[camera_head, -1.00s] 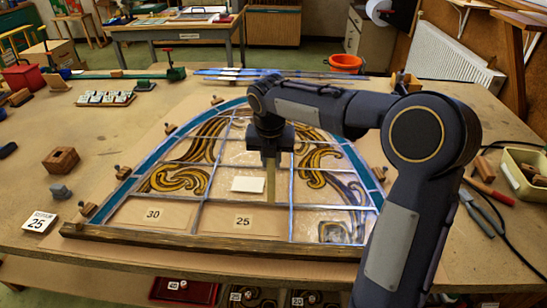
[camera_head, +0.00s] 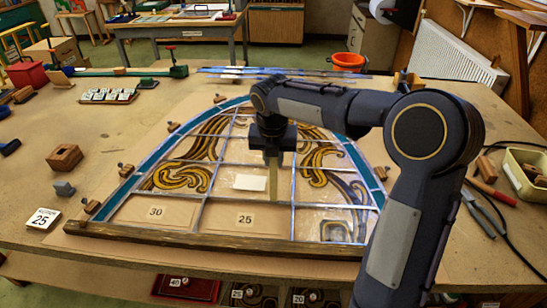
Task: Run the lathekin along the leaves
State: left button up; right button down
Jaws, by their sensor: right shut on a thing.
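The leaded panel (camera_head: 214,217) lies on the table, an arch of painted glass pieces with silvery lead leaves (camera_head: 197,216) between them. Two openings in its bottom row show paper marked 30 and 25. My right gripper (camera_head: 272,156) reaches in from the right over the upper middle of the panel and points down. It is shut on the lathekin (camera_head: 272,181), a thin yellowish upright stick. My left gripper is out of view.
A wooden batten (camera_head: 200,238) runs along the panel's lower edge, and wooden blocks (camera_head: 93,207) stand along its curved sides. A wooden block (camera_head: 64,157) and a 25 card (camera_head: 42,219) lie at left. Pliers (camera_head: 478,212) and a cream bin (camera_head: 524,176) are at right.

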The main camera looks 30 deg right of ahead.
jog(key=shift+f, duration=0.3)
dwell(0.6)
jog(key=s+d, duration=0.1)
jog(key=d, duration=0.1)
jog(key=s+d, duration=0.1)
jog(key=d, duration=0.1)
jog(key=shift+s+d+f, duration=0.1)
jog(key=shift+s, duration=0.25)
dwell(0.5)
notch_tip(320, 180, up, 5)
jog(key=p, duration=0.5)
jog(key=shift+w, duration=0.1)
dwell(0.8)
